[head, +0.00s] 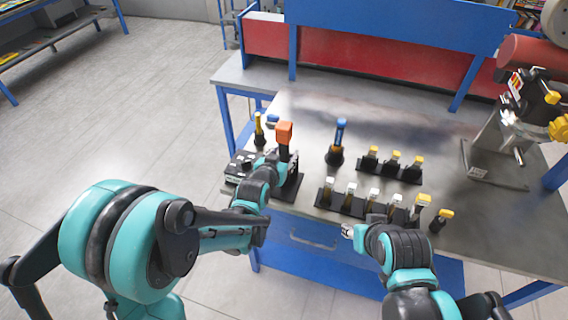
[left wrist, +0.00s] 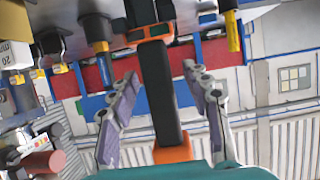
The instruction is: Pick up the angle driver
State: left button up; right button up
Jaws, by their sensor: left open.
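The tool taken to be the angle driver (head: 284,133) stands upright in a black holder near the left front of the workbench, with an orange block on top. In the left wrist view its long black handle (left wrist: 160,92) runs between my finger pads, with orange at both ends. My left gripper (head: 276,166) is open, also in the left wrist view (left wrist: 165,105), with one finger on each side of the handle and visible gaps. In the head view the gripper hides the tool's lower part. My right gripper (head: 347,230) is low at the bench's front edge; its jaw state is unclear.
A blue-topped tool (head: 339,140) and a yellow-handled tool (head: 259,128) stand nearby. Black racks with yellow-topped and pale-topped pieces (head: 351,192) sit to the right. A machine (head: 500,150) stands at the far right. The middle back of the bench (head: 380,125) is clear.

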aim_at(282, 147)
pick_arm(q)
jog(key=shift+c, duration=0.3)
grip_shut()
jog(key=shift+r, duration=0.1)
jog(key=shift+r+p, duration=0.85)
jog(key=shift+r, duration=1)
jog(key=s+a, duration=0.2)
jog(key=s, duration=0.6)
jog(key=s+a+p, duration=0.1)
jog(key=s+a, duration=0.2)
jog(key=s, duration=0.6)
jog(key=shift+a+p, duration=0.3)
jog(key=shift+f, duration=0.15)
